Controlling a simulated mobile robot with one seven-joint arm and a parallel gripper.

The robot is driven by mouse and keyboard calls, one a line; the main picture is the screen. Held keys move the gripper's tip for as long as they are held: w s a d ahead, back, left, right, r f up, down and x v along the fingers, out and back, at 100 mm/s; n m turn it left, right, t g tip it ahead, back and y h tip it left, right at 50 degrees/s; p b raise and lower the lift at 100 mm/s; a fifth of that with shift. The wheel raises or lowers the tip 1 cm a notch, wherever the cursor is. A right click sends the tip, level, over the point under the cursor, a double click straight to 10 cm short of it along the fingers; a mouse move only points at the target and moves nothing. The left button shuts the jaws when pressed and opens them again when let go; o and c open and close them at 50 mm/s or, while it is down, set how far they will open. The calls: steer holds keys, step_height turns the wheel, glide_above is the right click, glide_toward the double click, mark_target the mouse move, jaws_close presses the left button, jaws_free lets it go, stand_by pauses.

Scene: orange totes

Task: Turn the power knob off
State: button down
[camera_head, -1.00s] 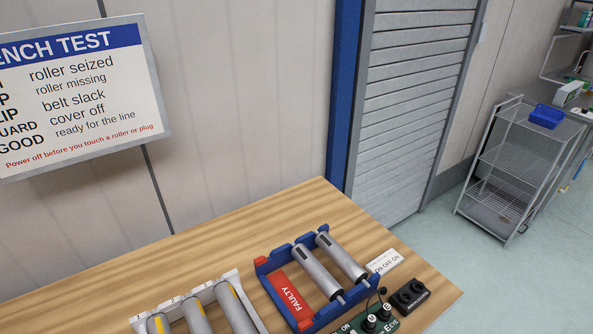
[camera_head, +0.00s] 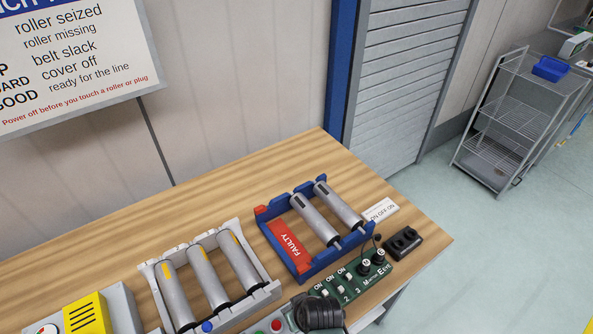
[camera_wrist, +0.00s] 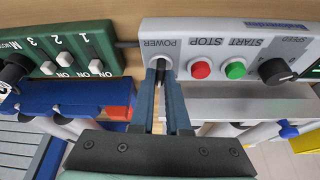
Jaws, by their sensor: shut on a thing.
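The grey control box (camera_wrist: 215,35) carries the POWER label and shows upside down in the wrist view. The power knob (camera_wrist: 159,64) is mostly hidden between my fingertips. My gripper (camera_wrist: 161,72) is shut on it, with one finger on each side. Which way the knob points cannot be told. Beside it are the red STOP button (camera_wrist: 201,69), the green START button (camera_wrist: 235,69) and the black speed knob (camera_wrist: 278,71). In the head view my dark wrist covers part of the box near the bottom edge.
A green switch panel (camera_head: 334,294) with several switches and plugs lies beside the box. The blue FAULTY tray (camera_head: 313,269) holds two rollers. A white rack (camera_head: 262,299) holds three rollers. The wooden bench (camera_head: 215,205) is clear toward the back.

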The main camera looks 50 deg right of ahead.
steer(key=n+y+b, duration=0.1)
steer(key=n, duration=0.1)
steer(key=n+y+b, duration=0.1)
steer(key=n, duration=0.2)
steer(key=shift+d+n, duration=0.2)
steer(key=shift+n, duration=0.1)
steer(key=n+y+b, duration=0.1)
steer(key=n+b, duration=0.1)
steer(key=n, duration=0.2)
steer(key=shift+n+y, duration=0.4)
steer(key=c, duration=0.9)
jaws_free()
steer(key=shift+d+r, duration=0.1)
steer(key=b+v, duration=0.1)
steer(key=v, duration=1.2)
steer(key=shift+w+b, duration=0.2)
steer(key=shift+b, duration=0.1)
steer(key=shift+w+d, duration=0.1)
